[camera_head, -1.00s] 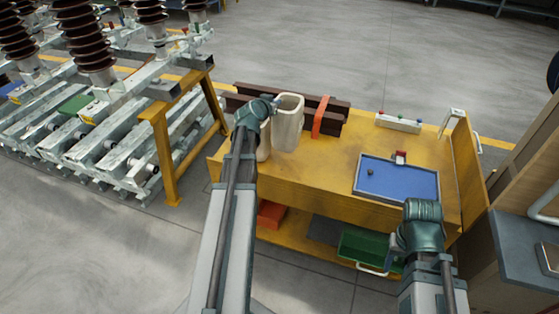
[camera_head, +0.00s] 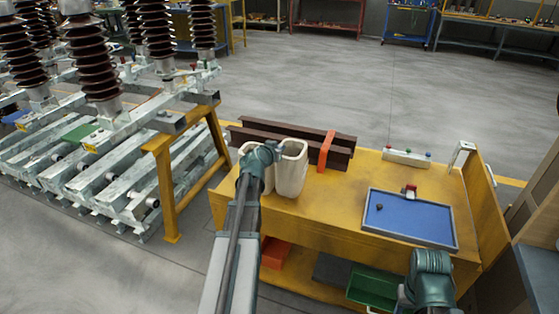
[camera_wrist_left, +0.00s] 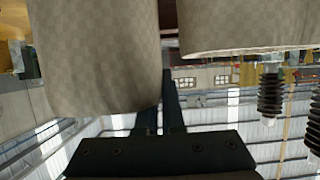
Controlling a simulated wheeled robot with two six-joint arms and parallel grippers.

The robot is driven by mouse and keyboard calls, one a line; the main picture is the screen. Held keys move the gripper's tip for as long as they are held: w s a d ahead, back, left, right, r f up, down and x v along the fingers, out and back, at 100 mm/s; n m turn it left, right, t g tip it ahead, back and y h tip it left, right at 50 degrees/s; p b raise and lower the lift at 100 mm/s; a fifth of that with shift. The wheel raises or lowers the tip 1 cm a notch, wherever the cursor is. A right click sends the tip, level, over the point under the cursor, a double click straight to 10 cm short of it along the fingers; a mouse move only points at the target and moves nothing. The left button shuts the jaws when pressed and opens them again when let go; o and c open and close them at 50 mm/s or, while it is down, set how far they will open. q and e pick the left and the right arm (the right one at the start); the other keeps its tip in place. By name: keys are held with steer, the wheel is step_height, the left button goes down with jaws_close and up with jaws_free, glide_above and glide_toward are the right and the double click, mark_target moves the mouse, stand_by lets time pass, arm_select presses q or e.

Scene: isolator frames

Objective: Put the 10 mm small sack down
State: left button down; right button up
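The 10 mm small sack (camera_head: 291,170), pale and open-topped, stands upright at the left end of the yellow bench, its base apparently on the top. My left gripper (camera_head: 277,150) is at its upper left edge. In the left wrist view this sack (camera_wrist_left: 95,50) fills the upper left and partly hides one finger; the close-set fingers (camera_wrist_left: 165,95) appear shut on its wall. A second pale sack (camera_head: 262,180) stands just left, mostly hidden by my left arm; it also shows in the left wrist view (camera_wrist_left: 245,30). My right gripper (camera_head: 432,262) is at the lower right, its fingers hidden.
The yellow bench (camera_head: 340,208) has bare room right of the sacks. Dark brown bars (camera_head: 285,137) with an orange clamp (camera_head: 326,150) lie behind them. A blue-floored tray (camera_head: 415,222) and a pale block with coloured knobs (camera_head: 407,157) are farther right.

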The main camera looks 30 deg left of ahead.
arm_select(q)
step_height(320, 180, down, 4)
steer(key=b, duration=0.3)
steer(key=shift+r, duration=0.25)
steer(key=shift+f, duration=0.1)
steer(key=c, duration=1.3)
jaws_free()
steer(key=p+v, duration=0.4)
steer(key=v, duration=0.8)
